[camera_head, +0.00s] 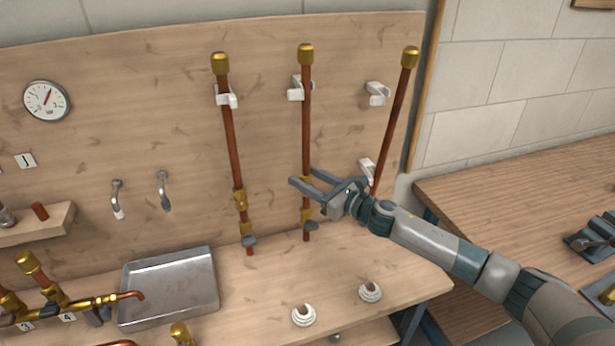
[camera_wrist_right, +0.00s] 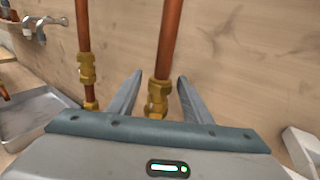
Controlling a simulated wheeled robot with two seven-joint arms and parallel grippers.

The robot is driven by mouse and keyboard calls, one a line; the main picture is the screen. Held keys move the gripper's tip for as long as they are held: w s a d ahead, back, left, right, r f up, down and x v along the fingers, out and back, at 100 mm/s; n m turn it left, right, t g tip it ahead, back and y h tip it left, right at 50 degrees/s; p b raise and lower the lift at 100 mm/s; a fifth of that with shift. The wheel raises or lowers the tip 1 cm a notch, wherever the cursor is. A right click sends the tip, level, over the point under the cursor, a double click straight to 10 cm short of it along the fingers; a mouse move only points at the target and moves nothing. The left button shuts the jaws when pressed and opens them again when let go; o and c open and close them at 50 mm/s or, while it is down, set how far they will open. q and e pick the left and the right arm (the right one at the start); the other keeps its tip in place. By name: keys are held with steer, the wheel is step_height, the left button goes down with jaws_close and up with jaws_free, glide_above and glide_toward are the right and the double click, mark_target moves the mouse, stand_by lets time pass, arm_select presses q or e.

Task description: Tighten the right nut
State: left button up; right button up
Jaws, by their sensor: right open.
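A middle copper pipe (camera_head: 306,125) with a brass cap stands against the wooden board. My right gripper (camera_head: 302,177) is open, reaching in from the right at the height of this fitting. In the right wrist view the brass fitting (camera_wrist_right: 158,97) shows between the two spread fingers (camera_wrist_right: 158,92), with a gap on either side; contact is not visible. The left pipe (camera_head: 231,140) has a similar nut (camera_head: 241,199). My left gripper is out of view.
A third pipe (camera_head: 395,115) leans tilted at the right, apart from its white clips (camera_head: 378,94). A metal tray (camera_head: 168,288) and two white rings (camera_head: 304,316) lie on the bench. A gauge (camera_head: 46,100) hangs at the left. The right table (camera_head: 520,185) holds metal tools.

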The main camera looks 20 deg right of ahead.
steer(key=c, duration=1.1)
steer(key=shift+o, duration=0.2)
